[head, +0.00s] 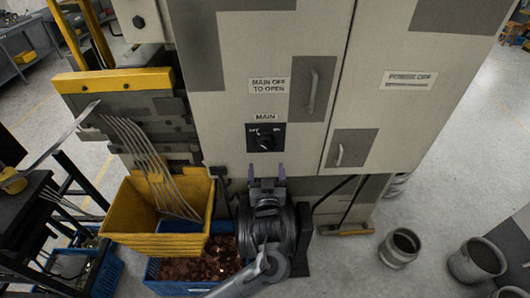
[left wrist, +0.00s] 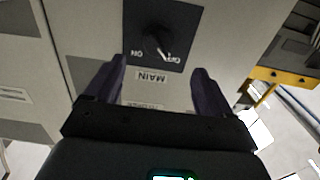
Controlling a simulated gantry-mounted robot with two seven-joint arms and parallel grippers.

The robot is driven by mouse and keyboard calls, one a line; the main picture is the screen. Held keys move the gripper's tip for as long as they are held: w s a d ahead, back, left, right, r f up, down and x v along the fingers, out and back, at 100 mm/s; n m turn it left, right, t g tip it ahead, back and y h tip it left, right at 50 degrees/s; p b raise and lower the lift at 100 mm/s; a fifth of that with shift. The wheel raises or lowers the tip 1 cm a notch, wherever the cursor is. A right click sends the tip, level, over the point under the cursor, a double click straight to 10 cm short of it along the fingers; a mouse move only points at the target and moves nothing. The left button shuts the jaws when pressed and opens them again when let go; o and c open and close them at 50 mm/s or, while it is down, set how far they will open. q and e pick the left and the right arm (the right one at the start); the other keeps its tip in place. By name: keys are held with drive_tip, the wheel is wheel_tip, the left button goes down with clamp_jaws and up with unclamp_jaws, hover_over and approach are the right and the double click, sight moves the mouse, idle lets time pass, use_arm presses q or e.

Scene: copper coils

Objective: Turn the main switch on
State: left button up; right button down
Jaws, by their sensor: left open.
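The main switch (head: 265,138) is a dark rotary knob on a black square plate on the grey cabinet door, under a MAIN label (head: 265,117). In the left wrist view, the switch (left wrist: 157,42) appears upside down, and the knob's white mark points toward OFF. My left gripper (head: 266,168) is just below the switch plate in the head view, its two purple fingers apart and nothing between them. In the left wrist view, the open fingers (left wrist: 158,72) point toward the switch, which shows between and beyond them. They do not appear to touch the knob. My right gripper is not in view.
A yellow bin (head: 135,195) and a blue crate (head: 185,289) with copper pieces stand left of my arm. Metal pots (head: 400,247) stand on the floor at right.

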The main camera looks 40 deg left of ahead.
sight(266, 148)
use_arm(q)
drive_tip(key=x, duration=0.9)
drive_tip(key=shift+w+r+p, duration=0.2)
drive_tip(key=shift+p, duration=0.15)
drive_tip(key=shift+w+a, duration=0.45)
drive_tip(key=shift+w, duration=0.05)
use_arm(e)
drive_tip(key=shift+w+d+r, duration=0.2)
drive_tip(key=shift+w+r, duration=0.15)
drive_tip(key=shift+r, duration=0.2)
